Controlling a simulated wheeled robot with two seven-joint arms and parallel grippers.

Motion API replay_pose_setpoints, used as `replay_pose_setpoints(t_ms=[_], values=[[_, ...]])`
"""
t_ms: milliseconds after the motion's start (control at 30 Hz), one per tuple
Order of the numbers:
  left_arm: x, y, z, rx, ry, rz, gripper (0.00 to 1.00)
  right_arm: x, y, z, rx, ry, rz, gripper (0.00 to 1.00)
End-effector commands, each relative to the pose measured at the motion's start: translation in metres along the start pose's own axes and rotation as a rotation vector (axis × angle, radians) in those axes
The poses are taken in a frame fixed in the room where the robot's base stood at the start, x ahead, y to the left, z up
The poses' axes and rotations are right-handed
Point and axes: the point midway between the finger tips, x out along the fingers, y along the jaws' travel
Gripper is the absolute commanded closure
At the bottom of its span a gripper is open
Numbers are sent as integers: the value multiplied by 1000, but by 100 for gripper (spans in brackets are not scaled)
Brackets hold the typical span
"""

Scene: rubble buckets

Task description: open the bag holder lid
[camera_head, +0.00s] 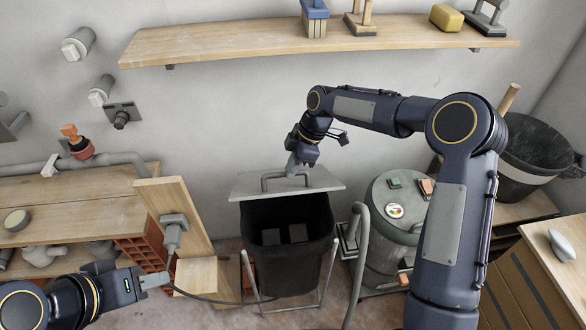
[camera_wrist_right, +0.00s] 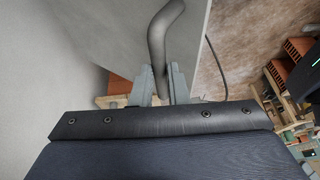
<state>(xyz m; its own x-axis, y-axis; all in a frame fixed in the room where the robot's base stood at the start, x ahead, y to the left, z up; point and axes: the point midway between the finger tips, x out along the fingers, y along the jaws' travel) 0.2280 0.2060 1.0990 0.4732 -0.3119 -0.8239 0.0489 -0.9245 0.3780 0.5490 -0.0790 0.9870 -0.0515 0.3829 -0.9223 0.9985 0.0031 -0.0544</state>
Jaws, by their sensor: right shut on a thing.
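The bag holder (camera_head: 288,245) is a black bag in a metal tube frame, standing on the floor against the wall. Its grey lid (camera_head: 325,180) is at the back of the opening, so the dark inside shows in front of it, with pale grey pieces at the bottom. My right gripper (camera_head: 291,170) is shut on the lid handle (camera_head: 268,182). In the right wrist view the fingers (camera_wrist_right: 162,88) close around the round handle bar (camera_wrist_right: 160,38), beside the grey lid panel (camera_wrist_right: 120,45). My left gripper (camera_head: 157,279) is low at the left, apart from the holder; its jaw gap is unclear.
A grey-green drum (camera_head: 385,235) stands right of the holder, close to a bent grey pipe (camera_head: 357,265). A wooden post (camera_head: 172,215) and a workbench (camera_head: 75,215) are at the left. A shelf (camera_head: 230,47) runs above, and a black bucket (camera_head: 530,150) stands at the right.

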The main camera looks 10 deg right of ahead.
Motion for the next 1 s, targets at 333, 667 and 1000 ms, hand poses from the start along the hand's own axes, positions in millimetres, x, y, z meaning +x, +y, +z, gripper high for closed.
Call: replay_pose_setpoints(t_ms=[333, 667, 1000], values=[[1, 0, 0, 0, 0, 0, 64, 2, 5, 4, 4, -4, 17, 64], [1, 0, 0, 0, 0, 0, 64, 1, 3, 2, 2, -1, 13, 64], [9, -4, 5, 0, 0, 0, 64, -45, 4, 3, 3, -1, 18, 64]])
